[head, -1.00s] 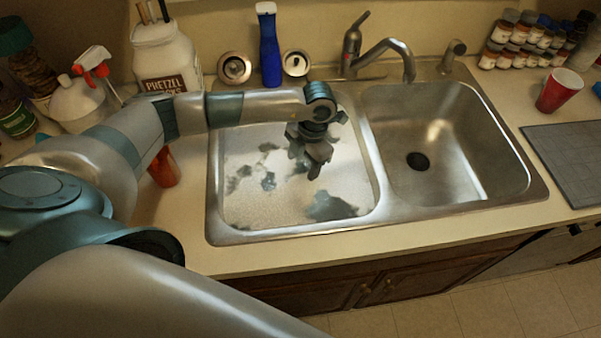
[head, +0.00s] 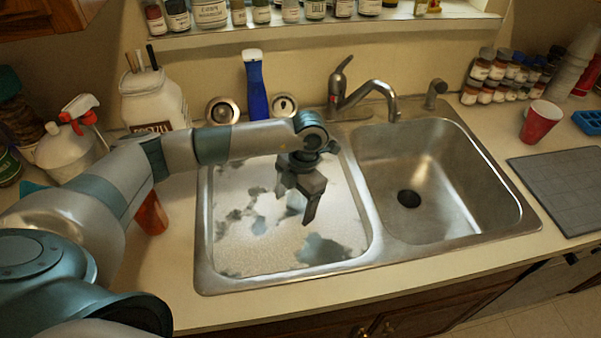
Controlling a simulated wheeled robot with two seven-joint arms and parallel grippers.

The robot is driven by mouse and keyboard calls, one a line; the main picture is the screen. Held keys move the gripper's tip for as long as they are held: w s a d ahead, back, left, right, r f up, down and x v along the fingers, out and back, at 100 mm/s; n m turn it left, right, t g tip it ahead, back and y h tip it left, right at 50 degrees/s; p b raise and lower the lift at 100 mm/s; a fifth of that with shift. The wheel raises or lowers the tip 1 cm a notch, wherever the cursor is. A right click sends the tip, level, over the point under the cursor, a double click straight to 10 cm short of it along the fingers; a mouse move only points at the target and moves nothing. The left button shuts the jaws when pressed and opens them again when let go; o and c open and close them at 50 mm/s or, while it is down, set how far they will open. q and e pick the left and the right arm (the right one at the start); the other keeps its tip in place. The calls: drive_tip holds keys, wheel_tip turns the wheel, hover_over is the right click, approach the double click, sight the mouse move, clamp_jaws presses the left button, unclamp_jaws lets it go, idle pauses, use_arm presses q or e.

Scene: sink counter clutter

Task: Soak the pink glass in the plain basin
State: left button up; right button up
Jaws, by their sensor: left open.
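My left gripper (head: 297,203) is open and points down over the left basin (head: 222,283). I see nothing held between its fingers. The left basin holds a pale, foamy surface with darker clear patches. The right basin (head: 440,170) is bare metal with a dark drain and looks empty. I cannot make out a pink glass; part of the left basin is hidden behind my arm and gripper. My right gripper is not in view.
A faucet (head: 350,95) stands behind the basins. An orange-red cup (head: 152,215) is left of the sink. A red cup (head: 541,122) and grey mat (head: 565,185) are at right.

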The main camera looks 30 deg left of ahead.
use_arm(q)
wheel_tip(320, 180, up, 14)
drive_tip(key=w+d+b, duration=0.1)
drive_tip(key=w+b, duration=0.1)
drive_tip(key=b, duration=0.1)
drive_tip(key=shift+w+f, duration=0.2)
drive_tip(key=shift+w, duration=0.05)
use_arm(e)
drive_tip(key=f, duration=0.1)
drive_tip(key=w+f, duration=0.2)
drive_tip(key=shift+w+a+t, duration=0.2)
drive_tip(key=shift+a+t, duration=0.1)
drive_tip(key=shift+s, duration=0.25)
